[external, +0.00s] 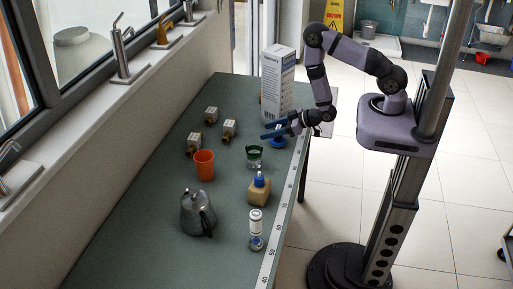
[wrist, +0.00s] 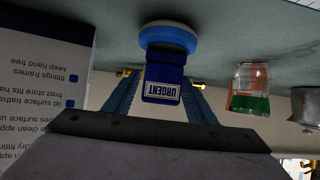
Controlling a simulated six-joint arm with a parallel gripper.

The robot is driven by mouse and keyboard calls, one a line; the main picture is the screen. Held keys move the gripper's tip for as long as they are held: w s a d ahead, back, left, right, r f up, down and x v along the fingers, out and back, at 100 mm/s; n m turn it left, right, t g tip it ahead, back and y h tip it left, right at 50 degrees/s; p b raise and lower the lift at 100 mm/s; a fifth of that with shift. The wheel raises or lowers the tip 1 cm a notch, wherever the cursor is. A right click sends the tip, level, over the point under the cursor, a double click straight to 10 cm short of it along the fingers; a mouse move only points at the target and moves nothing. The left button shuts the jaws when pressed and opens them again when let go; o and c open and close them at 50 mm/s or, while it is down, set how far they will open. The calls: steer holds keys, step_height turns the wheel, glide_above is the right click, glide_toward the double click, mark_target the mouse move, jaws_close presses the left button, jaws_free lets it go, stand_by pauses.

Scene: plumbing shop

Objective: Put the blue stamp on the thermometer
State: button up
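The blue stamp (wrist: 163,84) has a white "URGENT" label and is upright between the blue fingers of my gripper (wrist: 162,88). The fingers appear to touch its two sides. The thermometer (wrist: 168,36) seems to be the round blue and white disc on the table just beyond the stamp. In the external view the thermometer (external: 277,142) shows as a blue disc under my gripper (external: 272,130). The stamp is over or against this disc; I cannot tell whether they touch. The fingers hide much of the stamp in the external view.
A tall white box (external: 277,85) stands close behind my gripper. A green-banded glass (external: 254,156) is near in front. Brass fittings (external: 228,129), an orange cup (external: 204,165), a kettle (external: 197,213), a blue-capped bottle (external: 259,192) and a white-labelled container (external: 255,222) stand farther off.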

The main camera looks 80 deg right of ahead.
mark_target(278, 127)
steer(key=shift+r, duration=0.15)
steer(key=shift+s+r, duration=0.15)
steer(key=shift+s, duration=0.35)
steer(key=p+v, duration=0.2)
steer(key=v, duration=0.2)
steer(key=shift+s+r, duration=0.1)
steer(key=shift+r, duration=0.25)
steer(key=shift+p+v, duration=0.95)
steer(key=shift+p, duration=0.3)
steer(key=shift+f, duration=0.2)
